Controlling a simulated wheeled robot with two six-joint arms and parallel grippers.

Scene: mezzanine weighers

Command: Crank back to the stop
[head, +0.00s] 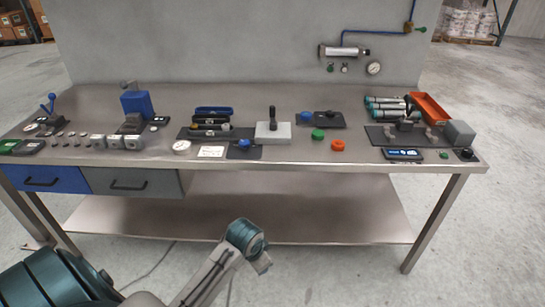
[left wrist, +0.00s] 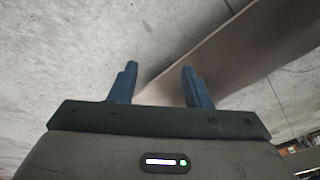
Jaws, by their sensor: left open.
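Which part is the crank is not clear at this size. Candidates on the steel workbench (head: 330,160) are a blue knob (head: 244,143) on a dark plate at the front middle, a second blue knob (head: 306,117) on a dark plate behind it, and a blue-handled lever (head: 49,104) at the far left. My left arm is low in front of the bench, apart from all of them. In the left wrist view my left gripper (left wrist: 160,72) is open and empty, with floor and a flat shelf-like surface beyond its fingers. My right gripper is not in view.
A grey box with a black upright handle (head: 272,128) stands mid-bench. Green (head: 318,134) and orange (head: 338,145) buttons are beside it. An orange tray (head: 431,108) and teal cylinders (head: 387,106) sit at right. A lower shelf (head: 300,220) spans under the bench.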

